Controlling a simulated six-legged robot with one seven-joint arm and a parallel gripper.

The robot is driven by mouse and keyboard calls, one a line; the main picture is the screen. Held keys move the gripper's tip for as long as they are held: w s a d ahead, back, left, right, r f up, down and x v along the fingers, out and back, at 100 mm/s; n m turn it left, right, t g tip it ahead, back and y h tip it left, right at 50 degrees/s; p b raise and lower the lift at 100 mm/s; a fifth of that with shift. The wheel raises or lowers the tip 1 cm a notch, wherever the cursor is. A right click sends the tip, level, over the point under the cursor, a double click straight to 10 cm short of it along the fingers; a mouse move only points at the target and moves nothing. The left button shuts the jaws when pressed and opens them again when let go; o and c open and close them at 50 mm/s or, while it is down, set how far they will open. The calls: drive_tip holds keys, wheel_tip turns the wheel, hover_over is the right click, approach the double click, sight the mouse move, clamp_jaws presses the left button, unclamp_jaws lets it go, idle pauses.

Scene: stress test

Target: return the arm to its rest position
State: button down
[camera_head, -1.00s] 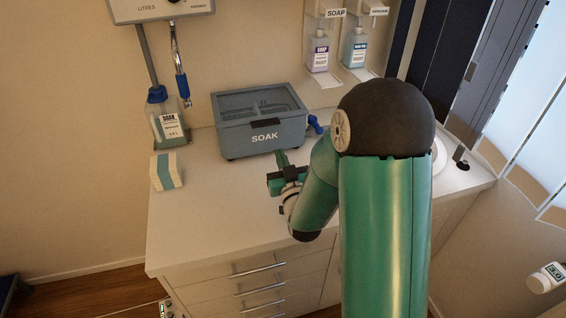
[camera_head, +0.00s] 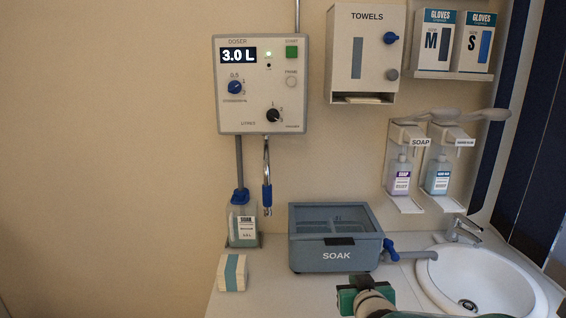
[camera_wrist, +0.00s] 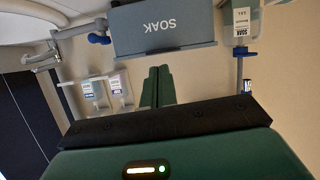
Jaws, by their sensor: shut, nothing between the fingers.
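My gripper (camera_wrist: 158,86) is shut and empty. In the wrist view its two green fingers lie together and point toward the grey SOAK tank (camera_wrist: 162,30), which appears upside down. In the head view, my gripper's green body (camera_head: 349,299) shows at the bottom edge, in front of the SOAK tank (camera_head: 336,256) on the counter. The gripper looks apart from the tank. Most of my arm is below the head view, so its full pose is hidden.
A bottle (camera_head: 243,228) and a white-and-teal block (camera_head: 232,272) stand left of the tank. A sink (camera_head: 478,280) with a tap lies to the right. The doser panel (camera_head: 262,110) reads 3.0 L. Soap dispensers (camera_head: 402,175) and a towel box (camera_head: 362,55) hang on the wall.

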drive_tip(key=s+r+g, duration=0.2)
drive_tip(key=s+g, duration=0.2)
drive_tip(key=s, duration=0.7)
drive_tip(key=s+a+r+g, duration=0.1)
drive_tip(key=s+r+g, duration=0.2)
drive_tip(key=s, duration=0.9)
drive_tip(key=shift+a+m+g, duration=0.15)
drive_tip(key=shift+m+g, duration=0.15)
drive_tip(key=shift+g, duration=0.3)
drive_tip(key=shift+r, duration=0.1)
